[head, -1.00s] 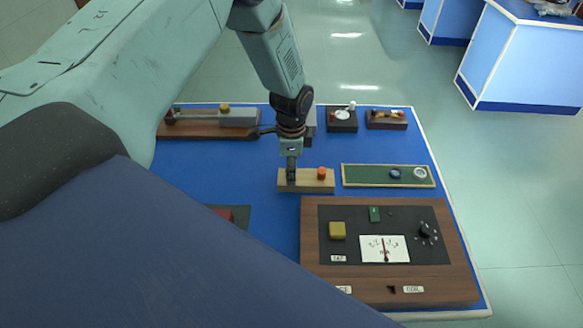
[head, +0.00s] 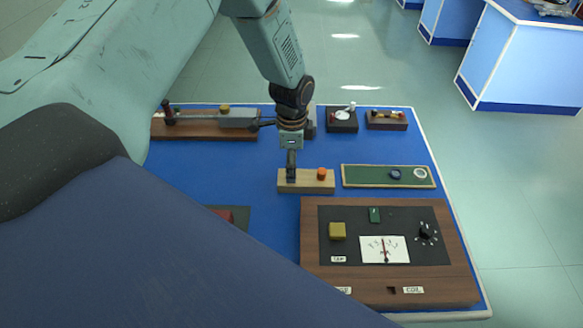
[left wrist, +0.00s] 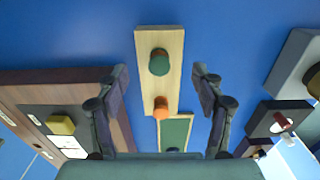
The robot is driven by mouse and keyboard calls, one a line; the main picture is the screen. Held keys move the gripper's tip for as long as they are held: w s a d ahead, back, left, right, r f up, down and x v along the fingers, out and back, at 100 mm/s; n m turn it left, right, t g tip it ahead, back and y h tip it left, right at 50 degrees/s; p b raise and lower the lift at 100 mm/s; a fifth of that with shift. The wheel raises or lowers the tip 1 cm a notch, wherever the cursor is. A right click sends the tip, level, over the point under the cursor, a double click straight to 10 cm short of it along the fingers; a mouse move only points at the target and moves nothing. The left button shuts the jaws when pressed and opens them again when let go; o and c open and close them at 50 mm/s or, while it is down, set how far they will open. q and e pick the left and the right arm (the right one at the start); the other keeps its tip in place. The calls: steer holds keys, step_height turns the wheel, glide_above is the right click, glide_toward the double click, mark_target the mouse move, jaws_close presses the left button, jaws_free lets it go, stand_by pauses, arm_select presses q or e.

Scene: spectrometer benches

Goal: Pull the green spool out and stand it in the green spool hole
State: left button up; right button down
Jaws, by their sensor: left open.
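In the left wrist view the green spool (left wrist: 159,62) stands on a pale wooden block (left wrist: 145,88), with an orange spool (left wrist: 161,107) further along the same block. My left gripper (left wrist: 160,72) is open, its fingers spread either side of the block and apart from the green spool. In the head view my left gripper (head: 291,163) points down over the left end of the wooden block (head: 308,187). There it hides most of the green spool. The orange spool (head: 322,174) shows to its right. I cannot make out the green spool hole. My right gripper is not in view.
A green board (head: 365,180) with a blue piece (head: 395,174) and a white ring (head: 420,173) lies right of the block. A wooden meter console (head: 460,270) stands in front. Small instruments (head: 342,122) line the back.

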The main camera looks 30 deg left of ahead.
arm_select(q)
step_height(320, 180, up, 10)
steer(key=shift+f, duration=0.15)
stand_by(0.6)
